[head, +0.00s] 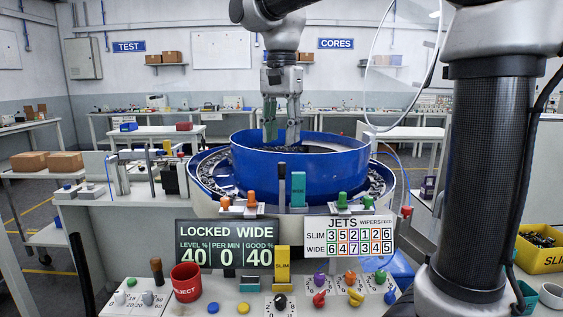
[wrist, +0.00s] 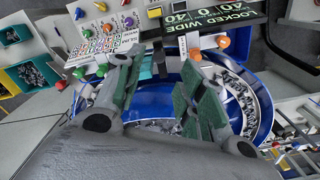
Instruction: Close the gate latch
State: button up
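My gripper (head: 281,138) points down over the blue bowl (head: 345,165), its fingertips at about the height of the bowl's inner rim. In the wrist view my gripper (wrist: 160,66) has its two green-padded fingers apart, with nothing held between them. Orange knobs (head: 253,197) and green knobs (head: 342,199) stand on small brackets at the front of the bowl. A teal WIDE block (head: 298,188) stands upright between them. I cannot tell which part is the gate latch, or whether it is open or closed.
The LOCKED WIDE display (head: 227,246) and JETS board (head: 349,236) stand in front of the bowl. A yellow SLIM block (head: 283,265), red REJECT cup (head: 186,282) and several coloured knobs crowd the front panel. A yellow bin (head: 540,258) is at the right.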

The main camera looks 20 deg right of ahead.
aim_at(282, 168)
notch_tip(282, 168, down, 7)
jog(key=shift+f, duration=0.1)
dwell(0.3)
grip_shut()
